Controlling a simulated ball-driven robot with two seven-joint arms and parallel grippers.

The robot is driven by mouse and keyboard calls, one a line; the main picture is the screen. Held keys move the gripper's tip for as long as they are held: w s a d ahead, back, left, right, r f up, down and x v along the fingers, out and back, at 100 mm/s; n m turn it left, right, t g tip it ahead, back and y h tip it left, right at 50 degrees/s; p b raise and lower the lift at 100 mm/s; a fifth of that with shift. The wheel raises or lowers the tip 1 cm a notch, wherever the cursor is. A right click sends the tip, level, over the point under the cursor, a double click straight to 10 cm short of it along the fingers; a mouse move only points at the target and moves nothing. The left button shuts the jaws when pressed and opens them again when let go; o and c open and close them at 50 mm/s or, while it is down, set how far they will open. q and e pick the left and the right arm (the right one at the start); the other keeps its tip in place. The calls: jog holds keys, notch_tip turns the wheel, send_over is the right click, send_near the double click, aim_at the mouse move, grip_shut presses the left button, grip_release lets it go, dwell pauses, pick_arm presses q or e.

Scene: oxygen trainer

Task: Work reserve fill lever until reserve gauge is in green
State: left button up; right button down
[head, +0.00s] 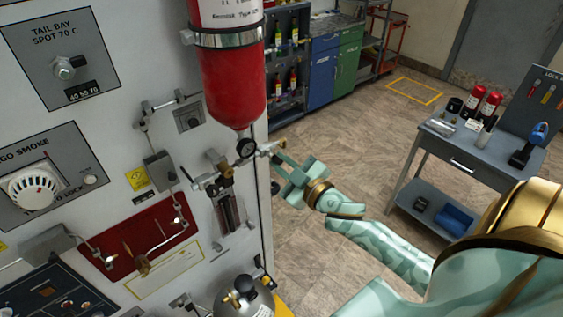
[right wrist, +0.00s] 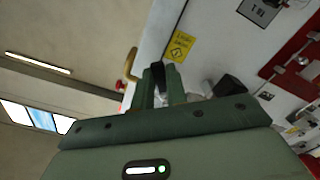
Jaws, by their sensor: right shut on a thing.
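My right gripper (head: 280,159) reaches in from the right to the panel's right edge. The fingers hide much of the held end. A small round gauge (head: 246,148) with a dark rim sits below the cylinder, just left of the lever; its needle and green zone are too small to read. In the right wrist view, the gripper fingers (right wrist: 160,85) are close together in front of the panel, and what they hold is mostly hidden. My left gripper is not in view.
The white panel (head: 110,115) carries a smoke detector (head: 35,190), a red plate (head: 140,238) with metal fittings, and pipes near the lever. A grey metal cylinder (head: 243,299) stands below. A grey trolley (head: 450,150) with tools is at right; the floor between is clear.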

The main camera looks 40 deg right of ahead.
jog(key=shift+r, duration=0.1)
dwell(0.3)
jog(key=c, duration=1.4)
grip_release()
jog(key=shift+s, duration=0.1)
jog(key=s+d+b, duration=0.1)
jog(key=s+b, duration=0.2)
jog(key=s, duration=1.3)
jog(key=shift+d, duration=0.15)
